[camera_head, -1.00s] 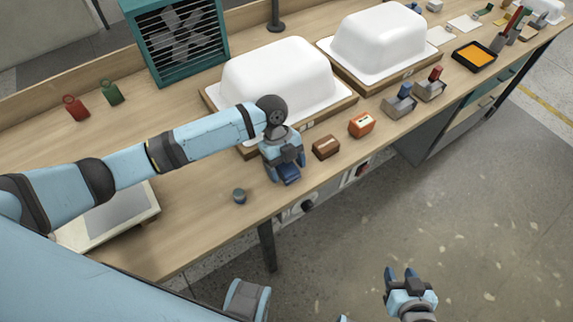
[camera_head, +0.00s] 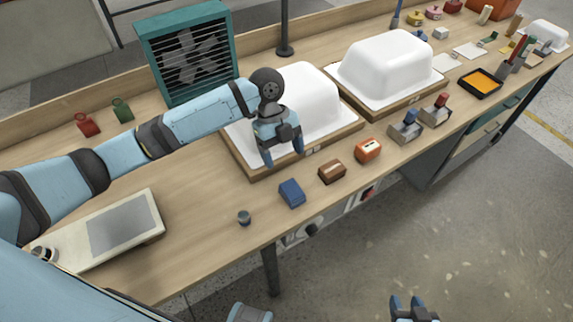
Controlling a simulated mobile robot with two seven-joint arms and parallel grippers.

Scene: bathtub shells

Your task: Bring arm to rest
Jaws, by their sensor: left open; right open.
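My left arm reaches in from the left over the workbench. My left gripper (camera_head: 283,158) is open and empty, fingers pointing down, in front of the nearer white tub shell (camera_head: 305,92) and over the edge of its wooden base. A blue block (camera_head: 291,193) lies on the bench just below and in front of it, apart from the fingers. My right gripper (camera_head: 406,302) is at the bottom edge, open and empty, over the floor away from the bench; its lower part is cut off.
A second white shell (camera_head: 387,66) is further right. A teal fan box (camera_head: 187,55) stands behind my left arm. A flat scale-like device (camera_head: 122,228) lies left.

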